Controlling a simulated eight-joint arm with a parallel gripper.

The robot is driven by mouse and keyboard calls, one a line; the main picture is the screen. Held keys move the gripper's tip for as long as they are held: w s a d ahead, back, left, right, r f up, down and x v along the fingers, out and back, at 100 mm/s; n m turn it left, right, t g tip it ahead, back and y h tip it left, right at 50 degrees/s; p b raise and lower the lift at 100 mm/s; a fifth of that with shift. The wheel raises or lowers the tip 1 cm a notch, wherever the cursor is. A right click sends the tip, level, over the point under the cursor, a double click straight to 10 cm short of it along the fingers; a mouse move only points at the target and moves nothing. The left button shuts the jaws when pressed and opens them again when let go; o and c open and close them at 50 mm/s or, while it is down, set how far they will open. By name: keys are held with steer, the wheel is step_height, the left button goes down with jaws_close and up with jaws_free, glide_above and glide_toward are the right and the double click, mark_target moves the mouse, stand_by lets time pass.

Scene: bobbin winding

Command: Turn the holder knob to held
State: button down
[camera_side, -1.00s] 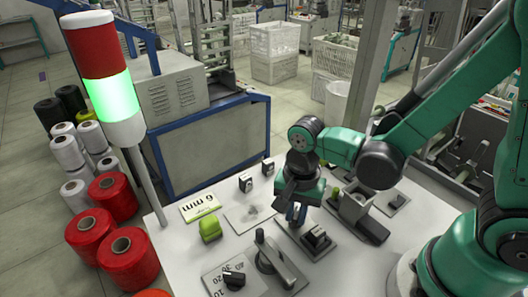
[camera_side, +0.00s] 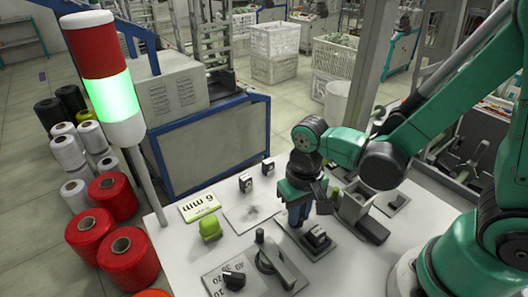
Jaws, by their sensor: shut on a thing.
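My gripper (camera_side: 297,217) points straight down at the near middle of the white table. Its jaws are shut at the left part of a grey plate (camera_side: 322,255), on what appears to be the holder knob. The knob is hidden by the fingers, so I cannot see which way it points. A black block (camera_side: 317,237) sits on the same plate just right of the fingers, apart from them as far as I can tell.
A lever (camera_side: 268,252) on a plate and a black dial knob (camera_side: 234,280) stand front left. A green rounded button (camera_side: 210,228), a "6 mm" card (camera_side: 199,206) and two small dark-faced blocks (camera_side: 246,183) lie behind. A lit signal tower (camera_side: 105,80) stands left.

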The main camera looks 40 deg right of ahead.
steer(key=shift+n, duration=0.7)
steer(key=c, duration=1.1)
jaws_free()
steer(key=shift+r, duration=2.8)
